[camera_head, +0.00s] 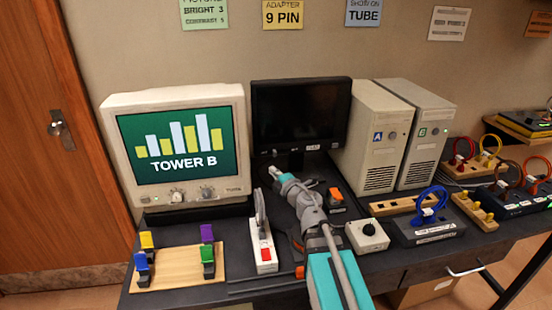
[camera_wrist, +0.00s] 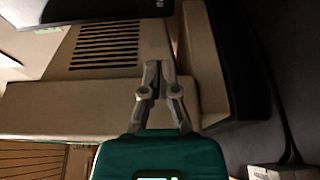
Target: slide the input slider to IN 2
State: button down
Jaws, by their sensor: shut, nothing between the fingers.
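My gripper (camera_head: 276,173) is shut and empty, reaching left beside the beige CRT monitor (camera_head: 122,165), in front of the black flat monitor (camera_head: 300,118). In the wrist view its fingers (camera_wrist: 159,66) meet in front of a beige casing (camera_wrist: 75,105) with dark vent slots. The CRT screen reads "TOWER B".
A white power strip (camera_head: 264,258) with a red switch and a wooden board (camera_head: 180,277) with coloured plugs lie at front left. A white knob box (camera_head: 367,237) and a dark box with a blue cable (camera_head: 428,230) stand right of my arm. Two towers (camera_head: 367,140) stand behind.

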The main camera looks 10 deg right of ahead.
aim_at(256, 153)
dwell(0.3)
jog(key=x, duration=1)
jog(key=shift+w+d, duration=0.1)
jog(key=shift+w, duration=0.15)
jog(key=shift+s+d, duration=0.2)
jog(key=shift+d, duration=1.75)
